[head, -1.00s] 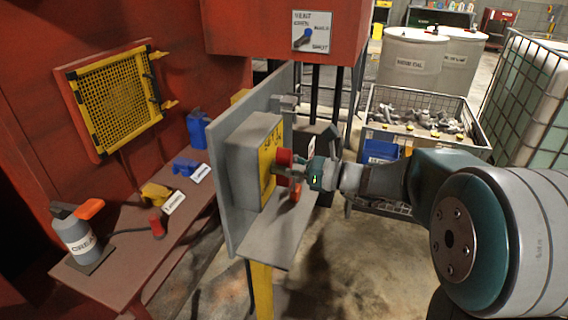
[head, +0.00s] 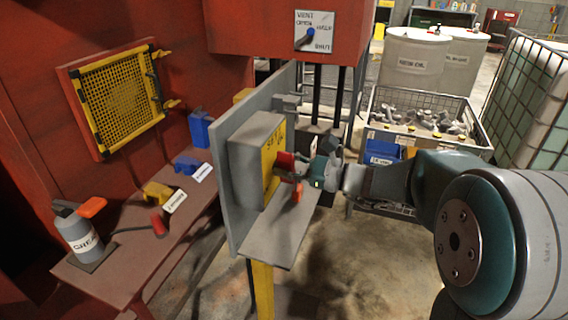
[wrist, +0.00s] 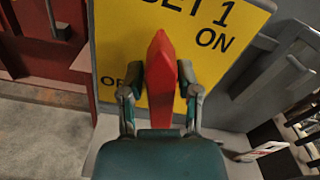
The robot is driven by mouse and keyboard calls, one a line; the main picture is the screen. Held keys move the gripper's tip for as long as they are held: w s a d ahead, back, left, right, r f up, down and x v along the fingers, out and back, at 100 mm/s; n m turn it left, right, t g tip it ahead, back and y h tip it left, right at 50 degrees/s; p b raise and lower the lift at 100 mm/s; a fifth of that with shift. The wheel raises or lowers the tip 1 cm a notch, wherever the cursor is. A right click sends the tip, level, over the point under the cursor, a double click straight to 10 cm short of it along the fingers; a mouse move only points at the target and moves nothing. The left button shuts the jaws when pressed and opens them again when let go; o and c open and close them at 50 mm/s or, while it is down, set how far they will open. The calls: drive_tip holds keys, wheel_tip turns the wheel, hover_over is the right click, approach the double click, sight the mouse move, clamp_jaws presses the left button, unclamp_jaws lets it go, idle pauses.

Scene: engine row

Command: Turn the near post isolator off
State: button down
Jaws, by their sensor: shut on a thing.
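The near post isolator is a grey box (head: 258,140) with a yellow front on a grey upright plate. Its yellow label (wrist: 225,60) reads "SET 1" and "ON" in the wrist view; "OFF" at the left is partly hidden by a finger. Its red handle (wrist: 160,70) points up in the wrist view, between the two words. My gripper (wrist: 160,95) is shut on the handle, one finger on each side. In the head view my gripper (head: 316,170) reaches it from the right and hides part of it.
A grey shelf (head: 270,243) juts out below the box. A red bench (head: 130,265) at left holds a grease bottle (head: 80,235) and blue and yellow items. A wire bin (head: 425,115) and white drums (head: 415,60) stand behind my arm.

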drive_tip(key=n, duration=0.3)
drive_tip(key=shift+s+f+n, duration=0.2)
drive_tip(key=shift+f+n, duration=0.1)
drive_tip(key=shift+f, duration=0.1)
drive_tip(key=n, duration=0.3)
drive_tip(key=shift+s+f+n, duration=0.15)
drive_tip(key=shift+f+n, duration=0.05)
drive_tip(key=shift+n, duration=0.1)
drive_tip(key=n, duration=0.6)
drive_tip(key=shift+s+f+n, duration=0.2)
drive_tip(key=shift+f+n, duration=0.1)
drive_tip(key=shift+f, duration=0.1)
